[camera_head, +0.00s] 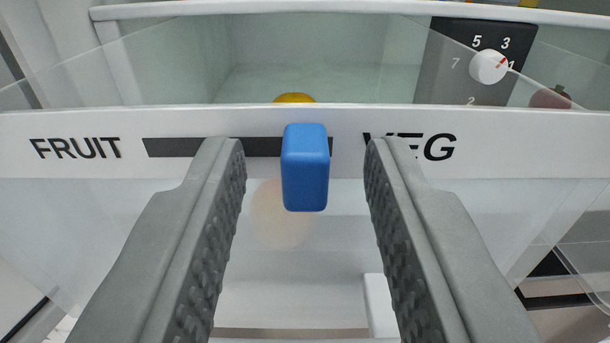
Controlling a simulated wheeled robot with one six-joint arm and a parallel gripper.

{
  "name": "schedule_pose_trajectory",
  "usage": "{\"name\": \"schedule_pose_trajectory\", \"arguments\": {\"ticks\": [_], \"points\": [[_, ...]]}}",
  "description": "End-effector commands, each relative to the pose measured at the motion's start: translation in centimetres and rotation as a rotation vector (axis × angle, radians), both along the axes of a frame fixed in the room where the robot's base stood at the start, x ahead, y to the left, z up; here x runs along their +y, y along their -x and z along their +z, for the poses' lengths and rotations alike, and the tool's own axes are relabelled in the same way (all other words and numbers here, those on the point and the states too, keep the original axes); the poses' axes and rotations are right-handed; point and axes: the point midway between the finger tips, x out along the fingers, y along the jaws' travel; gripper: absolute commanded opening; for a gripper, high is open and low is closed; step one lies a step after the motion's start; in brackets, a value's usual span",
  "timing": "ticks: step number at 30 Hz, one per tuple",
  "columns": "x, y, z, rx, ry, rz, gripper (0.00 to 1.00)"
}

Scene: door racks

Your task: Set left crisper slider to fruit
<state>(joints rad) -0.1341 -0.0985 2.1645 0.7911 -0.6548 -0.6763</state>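The crisper slider is a blue block (305,168) on the white drawer front strip (90,170). It sits at the right end of the visible dark slot (190,147), toward the VEG label (436,147). The FRUIT label (75,148) is at the left end of the strip. My gripper (305,165) is open, with one finger on each side of the blue slider and a clear gap on both sides. The fingers hide part of the slot and the start of the VEG lettering.
A white dial (489,66) on a dark numbered panel (455,80) is at the upper right behind the glass. A yellow-orange item (294,98) and a dark red item (550,97) show behind the strip. A white shelf edge (300,8) runs across the top.

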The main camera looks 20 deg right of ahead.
Motion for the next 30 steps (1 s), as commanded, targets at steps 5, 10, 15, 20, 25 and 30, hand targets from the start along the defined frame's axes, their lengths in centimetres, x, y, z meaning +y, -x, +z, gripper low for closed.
{"name": "schedule_pose_trajectory", "arguments": {"ticks": [5, 10, 15, 20, 25, 30], "points": [[0.0, 0.0, 0.0, 0.0, 0.0, 0.0, 0.05], [0.0, 0.0, 0.0, 0.0, 0.0, 0.0, 0.0], [0.7, -0.2, 0.0, 0.0, -0.001, 0.001, 0.0], [2.8, -0.9, 0.0, -0.001, -0.001, 0.003, 0.0], [4.7, -1.5, 0.0, 0.0, -0.001, 0.001, 0.0], [5.2, -1.6, 0.0, 0.0, 0.0, 0.001, 0.0]]}}
